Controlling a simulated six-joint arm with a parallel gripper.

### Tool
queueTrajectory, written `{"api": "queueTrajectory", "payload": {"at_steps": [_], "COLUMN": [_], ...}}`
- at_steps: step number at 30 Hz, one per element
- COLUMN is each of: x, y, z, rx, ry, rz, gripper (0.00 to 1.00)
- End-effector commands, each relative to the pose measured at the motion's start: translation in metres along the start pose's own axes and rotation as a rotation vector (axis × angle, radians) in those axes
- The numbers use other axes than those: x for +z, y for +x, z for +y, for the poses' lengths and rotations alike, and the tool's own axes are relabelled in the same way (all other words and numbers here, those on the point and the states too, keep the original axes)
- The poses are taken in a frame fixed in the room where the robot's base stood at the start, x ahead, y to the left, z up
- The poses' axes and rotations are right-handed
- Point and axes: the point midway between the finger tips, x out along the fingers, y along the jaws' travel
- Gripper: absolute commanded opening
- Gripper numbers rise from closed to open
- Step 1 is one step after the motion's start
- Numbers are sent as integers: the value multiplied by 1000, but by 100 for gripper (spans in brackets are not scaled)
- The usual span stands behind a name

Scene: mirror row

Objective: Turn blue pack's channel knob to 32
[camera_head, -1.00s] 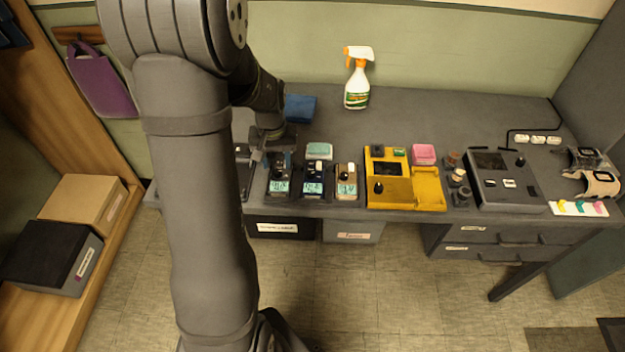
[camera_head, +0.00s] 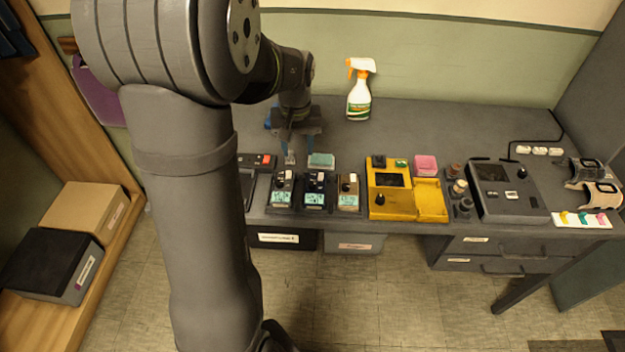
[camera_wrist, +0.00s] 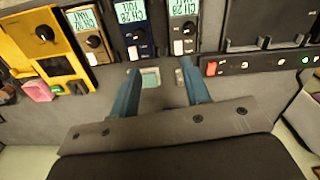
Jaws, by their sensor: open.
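The blue pack (camera_head: 314,189) stands between a grey pack (camera_head: 282,190) and a tan pack (camera_head: 348,191), its lit screen toward the front edge. In the wrist view the blue pack (camera_wrist: 138,32) is at the top centre, with a dark round knob (camera_wrist: 139,36) and a small white switch beside it. Its screen digits are too blurred to read surely. My gripper (camera_head: 291,148) is above the desk behind the packs. In the wrist view my gripper (camera_wrist: 160,68) is open and empty, its two blue fingers apart, just short of the blue and grey packs.
A yellow unit (camera_head: 397,200), a pink block (camera_head: 426,165) and a grey console (camera_head: 506,190) stand to the right. A spray bottle (camera_head: 359,95) stands at the back. A red-buttoned strip (camera_head: 256,160) is at the left.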

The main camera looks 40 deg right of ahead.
Motion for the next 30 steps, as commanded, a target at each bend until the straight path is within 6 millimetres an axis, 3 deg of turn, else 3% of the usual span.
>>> {"api": "queueTrajectory", "payload": {"at_steps": [1,3,6,8,14,30], "x": [2,7,12,14,14,14], "y": [-22,-44,-59,-58,-28,86], "z": [14,26,34,36,35,34], "rx": [2,2,0,-1,-2,-3], "ry": [-5,-19,-34,-38,-39,-38], "rz": [8,5,0,-3,-7,-6], "gripper": [43,43,43,43,43,43]}}
